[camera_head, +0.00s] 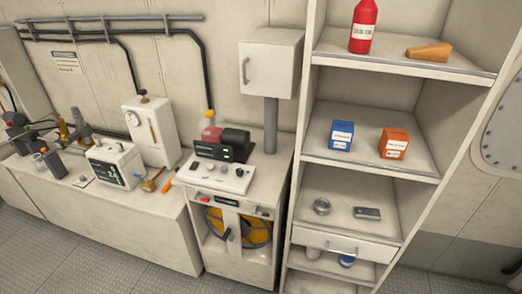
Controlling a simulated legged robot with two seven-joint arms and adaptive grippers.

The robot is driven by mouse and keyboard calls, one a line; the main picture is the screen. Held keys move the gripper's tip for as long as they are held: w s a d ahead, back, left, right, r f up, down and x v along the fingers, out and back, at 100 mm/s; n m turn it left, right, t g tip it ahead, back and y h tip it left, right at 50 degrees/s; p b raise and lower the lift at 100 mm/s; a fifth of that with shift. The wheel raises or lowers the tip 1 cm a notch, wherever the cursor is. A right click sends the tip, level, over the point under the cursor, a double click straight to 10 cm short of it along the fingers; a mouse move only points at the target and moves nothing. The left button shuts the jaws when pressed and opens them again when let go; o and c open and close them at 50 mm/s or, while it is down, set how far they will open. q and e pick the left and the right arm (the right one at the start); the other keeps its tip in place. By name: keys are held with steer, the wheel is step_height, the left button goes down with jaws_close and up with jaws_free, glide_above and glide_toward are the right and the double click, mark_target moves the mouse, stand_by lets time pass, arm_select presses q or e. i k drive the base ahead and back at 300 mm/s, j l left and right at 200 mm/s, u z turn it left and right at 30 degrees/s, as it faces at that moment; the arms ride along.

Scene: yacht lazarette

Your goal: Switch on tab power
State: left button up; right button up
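A light control panel (217,176) with small knobs and dark labelled strips sits on top of the cabinet in the middle. Its markings are too small to read, so I cannot tell which control is for tab power or its position. Behind it stand a dark display unit (212,152) and a black box (236,140). A white instrument box (115,164) with a lit dark screen stands on the bench to the left. Neither of my grippers shows in the head view.
An open shelf unit (373,164) stands right of the cabinet (238,213), holding a red bottle (363,26), blue box (341,135) and orange box (393,143). A white wall box (270,62) hangs above the cabinet. Grey floor (130,269) is clear in front.

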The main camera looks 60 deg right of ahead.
mark_target(194, 165)
steer(key=z, duration=1.55)
